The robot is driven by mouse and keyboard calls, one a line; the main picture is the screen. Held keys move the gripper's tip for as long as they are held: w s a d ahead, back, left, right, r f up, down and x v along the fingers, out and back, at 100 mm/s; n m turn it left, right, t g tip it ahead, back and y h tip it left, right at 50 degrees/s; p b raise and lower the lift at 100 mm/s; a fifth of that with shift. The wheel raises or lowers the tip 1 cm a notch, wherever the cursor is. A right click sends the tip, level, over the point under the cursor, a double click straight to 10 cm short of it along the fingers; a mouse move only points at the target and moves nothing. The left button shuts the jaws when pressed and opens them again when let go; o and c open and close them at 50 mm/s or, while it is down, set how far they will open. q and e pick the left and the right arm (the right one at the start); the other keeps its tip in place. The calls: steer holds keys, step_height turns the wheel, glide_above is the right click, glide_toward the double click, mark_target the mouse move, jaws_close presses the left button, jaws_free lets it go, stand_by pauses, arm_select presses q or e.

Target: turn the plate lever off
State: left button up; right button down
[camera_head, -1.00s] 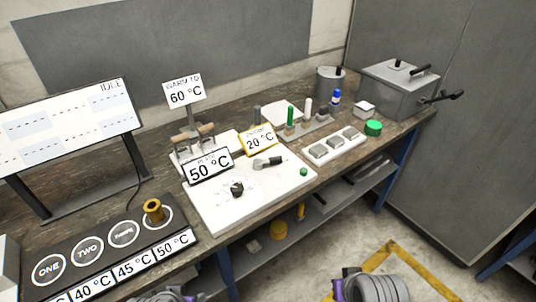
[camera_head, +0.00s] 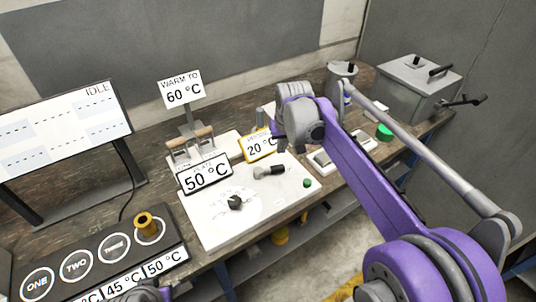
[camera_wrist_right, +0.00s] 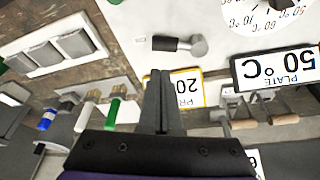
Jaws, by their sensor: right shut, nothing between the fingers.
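The plate lever (camera_head: 268,171) has a dark handle and a grey pivot end, and lies on the white panel (camera_head: 215,235) behind the round dial knob (camera_head: 236,202). The lever also shows in the right wrist view (camera_wrist_right: 180,45), its dark handle to the left and its grey pivot to the right. My right gripper (camera_wrist_right: 159,75) is shut and empty. In the wrist view its fingertips appear just below the lever, apart from it. In the head view my right wrist hides part of the bench behind the panel.
The PLATE 50 °C sign (camera_head: 204,174) and yellow-framed 20 °C sign (camera_head: 258,146) stand by the panel. Two wooden-handled levers (camera_wrist_right: 265,122) are behind the plate sign. Green and white vials (camera_wrist_right: 113,110) and grey blocks (camera_wrist_right: 73,44) are nearby. A green button (camera_head: 307,183) sits on the panel.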

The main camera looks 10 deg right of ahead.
mark_target(271, 170)
steer(key=shift+w+a, duration=0.15)
steer(key=shift+w, duration=0.2)
steer(key=shift+s, duration=0.1)
steer(key=x, duration=1)
